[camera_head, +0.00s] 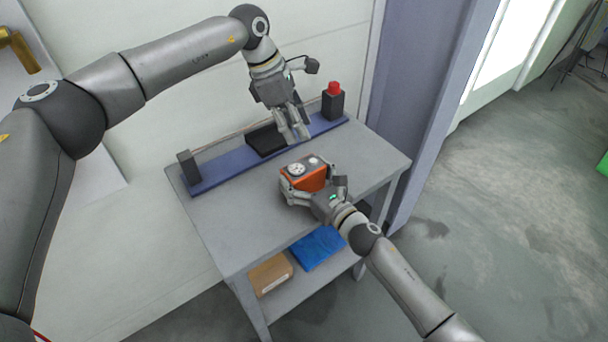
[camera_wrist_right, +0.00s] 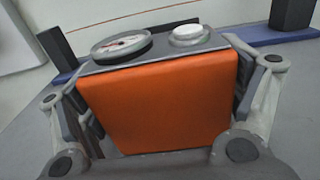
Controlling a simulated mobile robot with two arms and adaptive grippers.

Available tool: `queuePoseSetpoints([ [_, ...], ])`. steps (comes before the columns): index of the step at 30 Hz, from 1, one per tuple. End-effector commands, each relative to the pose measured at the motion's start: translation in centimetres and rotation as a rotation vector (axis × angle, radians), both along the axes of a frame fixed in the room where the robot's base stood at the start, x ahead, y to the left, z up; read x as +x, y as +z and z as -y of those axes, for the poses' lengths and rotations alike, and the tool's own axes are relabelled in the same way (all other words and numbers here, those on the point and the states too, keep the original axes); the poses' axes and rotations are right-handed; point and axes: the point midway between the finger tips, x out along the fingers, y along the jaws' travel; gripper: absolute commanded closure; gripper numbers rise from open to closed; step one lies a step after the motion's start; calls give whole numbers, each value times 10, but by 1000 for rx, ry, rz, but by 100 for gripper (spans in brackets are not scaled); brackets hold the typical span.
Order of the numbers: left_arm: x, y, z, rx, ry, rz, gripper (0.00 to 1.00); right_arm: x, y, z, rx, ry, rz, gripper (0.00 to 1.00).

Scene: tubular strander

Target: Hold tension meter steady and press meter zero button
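The orange tension meter (camera_head: 308,179) sits at the right part of the grey table top. Its grey top face carries a round dial (camera_wrist_right: 121,46) and a white round zero button (camera_wrist_right: 188,34), right of the dial in the right wrist view. My right gripper (camera_head: 304,187) is shut around the meter, with a finger at each side of its orange body (camera_wrist_right: 160,100). My left gripper (camera_head: 297,130) is above and behind the meter, fingers pointing down and apart from it. Its fingers show a gap with nothing between them.
A blue rail (camera_head: 222,176) runs along the table's back, with a dark post (camera_head: 188,167), a black block (camera_head: 266,141) and a dark post with a red cap (camera_head: 333,100). The lower shelf holds a brown box (camera_head: 270,274) and a blue item (camera_head: 318,247). The table's front left (camera_head: 232,235) is clear.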

Motion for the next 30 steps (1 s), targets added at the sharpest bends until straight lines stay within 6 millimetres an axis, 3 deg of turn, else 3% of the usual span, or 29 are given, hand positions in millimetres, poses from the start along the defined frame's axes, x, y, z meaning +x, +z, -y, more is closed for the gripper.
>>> queuePoseSetpoints([
  [3,0,0,0,0,0,0,66,0,0,0,0,0,0,48],
  [11,0,0,0,0,0,0,99,0,0,0,-1,0,-1,48],
  [30,0,0,0,0,0,0,100,0,-1,0,-1,-1,-1,48],
])
